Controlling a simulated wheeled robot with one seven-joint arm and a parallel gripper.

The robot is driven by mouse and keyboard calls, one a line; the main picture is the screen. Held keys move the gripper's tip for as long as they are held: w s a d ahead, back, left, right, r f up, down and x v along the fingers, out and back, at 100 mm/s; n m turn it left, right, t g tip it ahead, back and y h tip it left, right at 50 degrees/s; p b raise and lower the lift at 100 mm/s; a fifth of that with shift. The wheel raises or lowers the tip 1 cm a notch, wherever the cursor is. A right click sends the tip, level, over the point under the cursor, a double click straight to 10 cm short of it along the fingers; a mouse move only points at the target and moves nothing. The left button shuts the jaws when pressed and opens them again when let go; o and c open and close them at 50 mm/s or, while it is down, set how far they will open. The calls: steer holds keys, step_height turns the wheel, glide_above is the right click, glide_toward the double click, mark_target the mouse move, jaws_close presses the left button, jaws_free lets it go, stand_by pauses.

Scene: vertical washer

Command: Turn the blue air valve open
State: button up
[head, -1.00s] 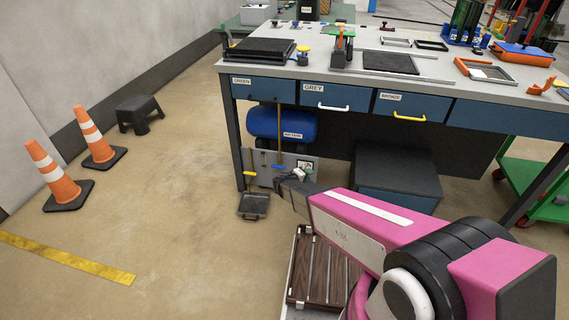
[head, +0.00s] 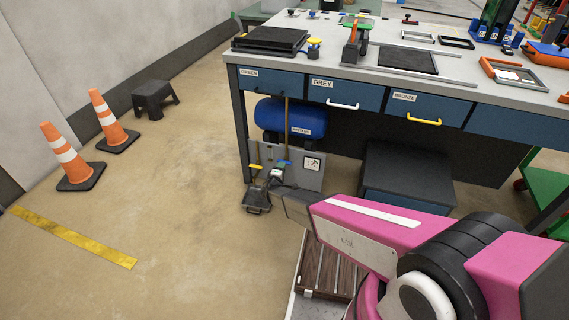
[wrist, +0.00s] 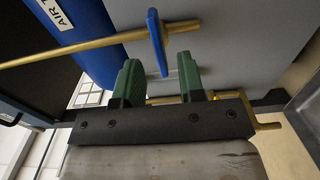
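The blue air valve handle (wrist: 157,42) is a flat blue lever on a brass pipe (wrist: 90,47) in the wrist view. In the head view the blue handle (head: 283,163) is small, on the grey panel under the bench. My gripper (wrist: 158,68) is open, with green fingers on either side of the lever's lower end. Gaps show between the lever and both fingers. In the head view my gripper (head: 276,175) is just below the blue handle, at the panel, and small. The blue air tank (head: 290,117) is above the panel.
A yellow valve handle (head: 255,167) is left of the blue one. A dark dustpan-like object (head: 256,200) is on the floor below. The workbench (head: 345,88) overhangs this area, and a dark cabinet (head: 405,170) stands to the right.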

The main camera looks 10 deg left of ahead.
mark_target(285, 160)
steer(key=shift+w+d, duration=0.2)
steer(key=shift+w, duration=2.15)
jaws_close()
